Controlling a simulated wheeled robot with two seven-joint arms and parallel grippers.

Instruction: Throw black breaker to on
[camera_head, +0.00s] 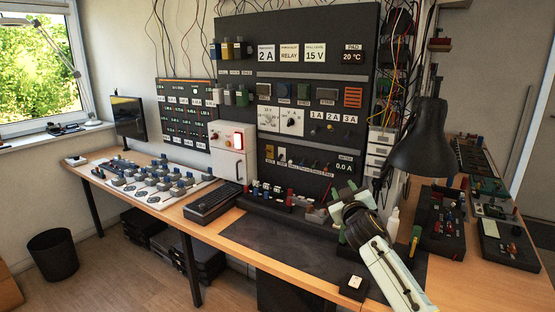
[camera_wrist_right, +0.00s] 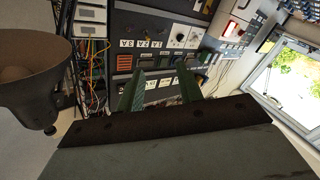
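The dark wiring panel (camera_head: 225,150) stands behind the bench. A group of small breaker-like blocks (camera_head: 236,48) in yellow, dark and blue sits at its upper left, with white, green and dark blocks (camera_head: 236,95) below. I cannot tell for sure which one is the black breaker, nor its lever position. My right gripper (camera_head: 345,198) is in front of the panel's lower right, apart from the blocks. In the right wrist view its two green fingers (camera_wrist_right: 160,80) are spread with nothing between them, and the panel shows tilted beyond. My left gripper is out of view.
A black lamp (camera_head: 422,140) hangs to the right of my right arm; its shade also looms at the left of the wrist view (camera_wrist_right: 32,70). The dark mat (camera_head: 275,240) is mostly clear.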

